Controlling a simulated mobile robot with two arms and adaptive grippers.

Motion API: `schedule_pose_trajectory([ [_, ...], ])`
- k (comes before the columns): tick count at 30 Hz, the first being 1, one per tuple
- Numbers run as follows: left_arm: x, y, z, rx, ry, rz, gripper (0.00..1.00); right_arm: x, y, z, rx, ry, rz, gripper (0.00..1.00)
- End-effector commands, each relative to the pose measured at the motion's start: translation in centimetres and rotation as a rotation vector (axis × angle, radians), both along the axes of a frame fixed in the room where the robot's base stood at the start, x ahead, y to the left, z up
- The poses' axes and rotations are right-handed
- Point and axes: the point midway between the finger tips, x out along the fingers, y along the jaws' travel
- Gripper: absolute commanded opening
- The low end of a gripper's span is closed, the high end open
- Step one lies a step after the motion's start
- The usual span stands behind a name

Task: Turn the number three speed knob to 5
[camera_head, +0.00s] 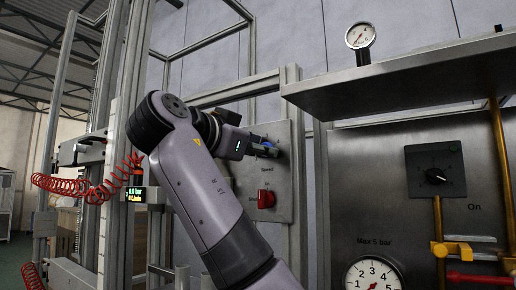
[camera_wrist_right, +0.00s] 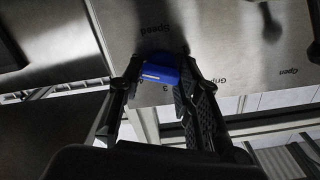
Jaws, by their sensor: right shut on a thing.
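The blue speed knob (camera_wrist_right: 161,70) sits on a grey panel with a "Speed" label and a "3" near it in the right wrist view. A bit of its blue shows in the head view (camera_head: 267,143). My right gripper (camera_wrist_right: 158,76) is shut on the blue knob, with one finger on each side. In the head view the right gripper (camera_head: 266,149) is at the upper part of the grey panel (camera_head: 283,203). A pale mark shows on the knob; the setting cannot be read. My left gripper is not in view.
A red knob (camera_head: 266,199) is lower on the same panel. A metal shelf (camera_head: 400,75) with a gauge (camera_head: 360,36) juts out at right. A black dial (camera_head: 436,175), yellow pipes and another gauge (camera_head: 374,273) are below it. A red coiled hose (camera_head: 60,185) hangs at left.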

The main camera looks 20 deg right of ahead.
Motion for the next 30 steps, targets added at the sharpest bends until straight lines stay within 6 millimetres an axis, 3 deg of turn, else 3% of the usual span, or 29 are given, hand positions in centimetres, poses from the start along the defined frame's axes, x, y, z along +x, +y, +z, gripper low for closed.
schedule_pose_trajectory([
  [10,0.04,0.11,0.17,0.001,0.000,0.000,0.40,0.00,0.05,-0.16,0.081,-0.098,0.001,0.04],
  [25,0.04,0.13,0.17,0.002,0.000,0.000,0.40,-0.01,0.06,-0.18,0.093,-0.113,0.001,0.04],
  [26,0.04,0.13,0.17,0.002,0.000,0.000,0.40,0.00,0.06,-0.18,0.093,-0.113,0.001,0.32],
  [30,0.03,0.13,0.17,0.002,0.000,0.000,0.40,-0.01,0.06,-0.14,0.092,-0.113,0.000,0.42],
])
